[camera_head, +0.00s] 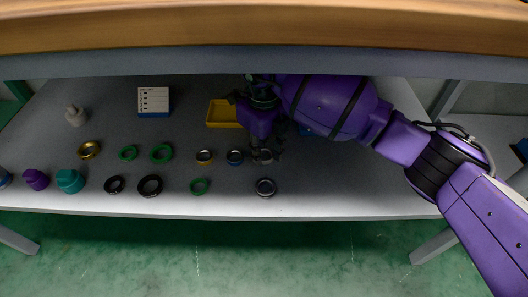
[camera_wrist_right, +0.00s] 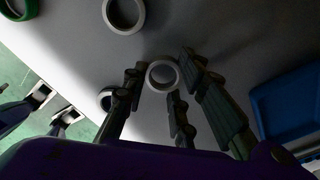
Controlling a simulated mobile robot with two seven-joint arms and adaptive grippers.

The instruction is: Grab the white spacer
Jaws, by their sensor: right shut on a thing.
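The white spacer (camera_wrist_right: 162,62) is a pale ring between the fingertips of my right gripper in the right wrist view. My right gripper (camera_wrist_right: 163,85) is shut on it. In the head view my right gripper (camera_head: 262,150) points down over the shelf, right of the middle. The spacer is hard to make out there among the dark fingers. Whether it touches the shelf cannot be told. My left gripper does not show in the head view.
A grey ring (camera_head: 265,187) lies near the shelf's front edge. A yellow tray (camera_head: 222,113) stands behind. A blue bin (camera_wrist_right: 290,105) is close by. A wooden top overhangs the shelf.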

